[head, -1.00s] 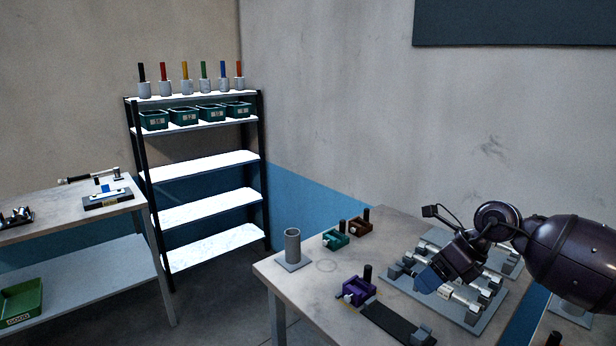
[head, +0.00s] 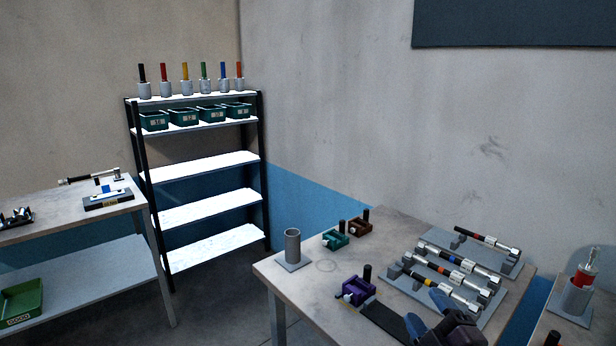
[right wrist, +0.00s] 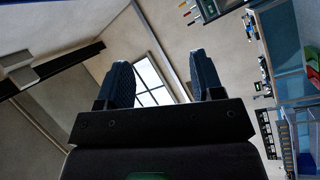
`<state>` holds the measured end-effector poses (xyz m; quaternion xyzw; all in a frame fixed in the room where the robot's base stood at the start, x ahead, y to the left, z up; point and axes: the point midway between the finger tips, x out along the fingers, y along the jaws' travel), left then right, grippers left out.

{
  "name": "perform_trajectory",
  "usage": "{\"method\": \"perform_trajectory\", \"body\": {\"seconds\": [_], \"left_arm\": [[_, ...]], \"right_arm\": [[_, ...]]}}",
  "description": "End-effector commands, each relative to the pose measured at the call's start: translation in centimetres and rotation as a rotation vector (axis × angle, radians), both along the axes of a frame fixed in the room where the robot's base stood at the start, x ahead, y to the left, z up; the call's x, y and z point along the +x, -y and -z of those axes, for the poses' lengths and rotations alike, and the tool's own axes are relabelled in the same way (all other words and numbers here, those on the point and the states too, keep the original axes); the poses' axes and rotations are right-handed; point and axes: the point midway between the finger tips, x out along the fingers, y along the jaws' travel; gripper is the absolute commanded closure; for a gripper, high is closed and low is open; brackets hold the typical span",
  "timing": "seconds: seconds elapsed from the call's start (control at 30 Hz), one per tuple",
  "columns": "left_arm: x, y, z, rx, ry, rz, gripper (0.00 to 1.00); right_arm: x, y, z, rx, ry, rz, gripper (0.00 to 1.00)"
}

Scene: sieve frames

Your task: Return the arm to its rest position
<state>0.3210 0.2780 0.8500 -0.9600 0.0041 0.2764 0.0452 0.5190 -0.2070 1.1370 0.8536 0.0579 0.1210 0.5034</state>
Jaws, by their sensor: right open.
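My right gripper (head: 428,312) is low at the bottom of the head view, over the front edge of the right-hand table (head: 300,292). It is open and empty. In the right wrist view its two blue fingers (right wrist: 160,82) stand apart with nothing between them, and the wall and a window show beyond. My left gripper is not in view.
Several banded cylindrical tools lie on a grey rack (head: 400,284) beside my right gripper. A purple fixture (head: 357,290), a teal fixture (head: 334,240) and a grey cup (head: 292,246) stand on the table. A shelf (head: 200,167) stands at the back left.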

Motion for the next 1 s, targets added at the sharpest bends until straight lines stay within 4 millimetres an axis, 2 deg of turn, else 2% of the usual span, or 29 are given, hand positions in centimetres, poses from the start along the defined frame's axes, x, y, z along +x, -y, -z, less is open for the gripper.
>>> {"method": "perform_trajectory", "body": {"seconds": [0.03, 0.17, 0.3, 0.4, 0.5, 0.7, 1.0], "left_arm": [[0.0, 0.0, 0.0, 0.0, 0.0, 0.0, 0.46], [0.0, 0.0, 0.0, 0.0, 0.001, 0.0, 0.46], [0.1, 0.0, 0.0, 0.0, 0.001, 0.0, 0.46], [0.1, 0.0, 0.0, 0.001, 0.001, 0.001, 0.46], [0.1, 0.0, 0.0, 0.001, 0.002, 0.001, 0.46], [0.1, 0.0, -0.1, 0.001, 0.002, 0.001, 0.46], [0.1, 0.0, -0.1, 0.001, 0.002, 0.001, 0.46]], "right_arm": [[-1.0, 1.2, 1.4, 0.076, -0.08, 0.071, 0.39], [-3.9, 4.1, 5.2, 0.25, -0.299, 0.246, 0.39], [-8.3, 6.4, 9.4, 0.419, -0.547, 0.423, 0.39], [-12.0, 7.4, 12.1, 0.522, -0.723, 0.535, 0.39], [-15.2, 7.8, 13.9, 0.596, -0.863, 0.613, 0.39], [-20.0, 7.8, 15.9, 0.688, -1.058, 0.714, 0.39], [-25.3, 7.2, 17.3, 0.777, -1.265, 0.807, 0.39]]}}
